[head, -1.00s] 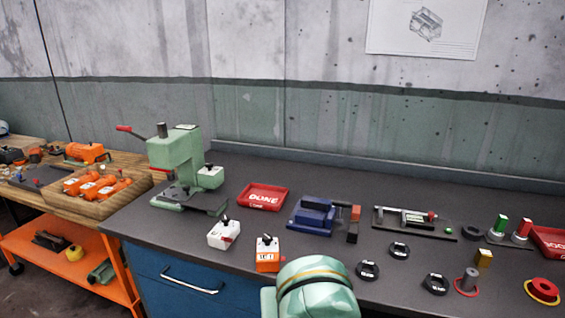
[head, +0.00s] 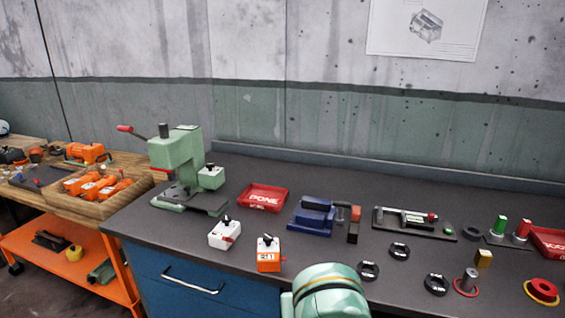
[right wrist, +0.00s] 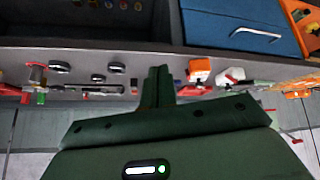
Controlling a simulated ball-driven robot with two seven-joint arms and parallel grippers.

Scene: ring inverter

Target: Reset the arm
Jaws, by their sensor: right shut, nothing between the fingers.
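My right gripper (right wrist: 158,86) shows in the right wrist view, its two dark green fingers together with nothing between them. In that view the workbench appears upside down above the fingers, and the gripper is apart from the things on it. In the head view a rounded light green part of my own arm shows at the bottom edge, in front of the bench. The right fingers are not visible there. My left gripper is in neither view.
A dark workbench (head: 340,185) carries a green press (head: 176,160), a red tray (head: 263,197), a white box (head: 224,233), an orange box (head: 268,254), a blue vise (head: 318,215) and several black rings. An orange cart (head: 55,240) stands left. The bench's back strip is mostly clear.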

